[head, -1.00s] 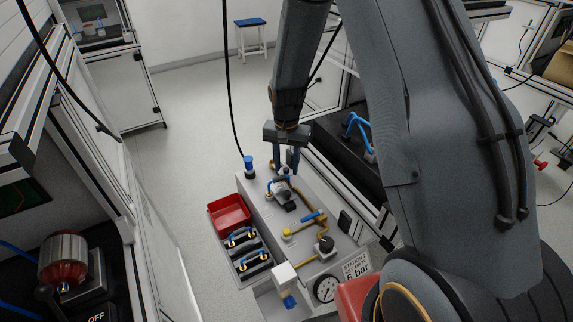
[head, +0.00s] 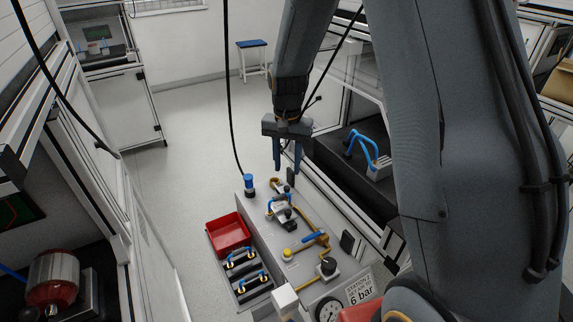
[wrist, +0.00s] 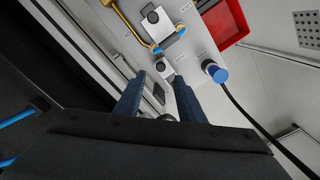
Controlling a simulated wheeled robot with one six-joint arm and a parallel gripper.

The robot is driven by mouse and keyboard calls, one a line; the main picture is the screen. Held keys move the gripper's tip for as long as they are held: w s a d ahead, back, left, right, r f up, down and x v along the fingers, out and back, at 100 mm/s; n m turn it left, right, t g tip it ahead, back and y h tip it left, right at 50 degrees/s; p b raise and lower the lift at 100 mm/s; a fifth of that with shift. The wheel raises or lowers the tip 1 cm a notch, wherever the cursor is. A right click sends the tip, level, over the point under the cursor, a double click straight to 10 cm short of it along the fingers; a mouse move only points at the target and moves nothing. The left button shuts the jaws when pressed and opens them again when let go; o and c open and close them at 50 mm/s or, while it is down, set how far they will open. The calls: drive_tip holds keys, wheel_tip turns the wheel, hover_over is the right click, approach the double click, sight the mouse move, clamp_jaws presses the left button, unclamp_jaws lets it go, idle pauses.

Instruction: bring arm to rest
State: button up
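My gripper (head: 287,165) points down in the head view, above the far end of the grey station panel (head: 262,215). Its two blue fingers are apart with nothing between them. They also show apart in the wrist view (wrist: 160,92), with the panel beyond the tips. My arm comes down from the top of the head view, and its large grey link covers much of the right side.
A red tray (head: 229,233) sits at the panel's left edge. A blue-capped fitting (head: 249,183), yellow pipes and a gauge (head: 329,308) stand on the panel. A black bench with a blue handle (head: 362,146) is to the right. Open floor lies left.

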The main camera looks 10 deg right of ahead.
drive_tip(key=s+d+r+n, duration=0.1)
drive_tip(key=s+r+n, duration=0.2)
drive_tip(key=s, duration=0.7)
drive_tip(key=s+d+r+n+t, duration=0.1)
drive_tip(key=s+d+r+n, duration=0.1)
drive_tip(key=s, duration=0.9)
drive_tip(key=shift+r+n, duration=0.4)
drive_tip(key=shift+r, duration=0.25)
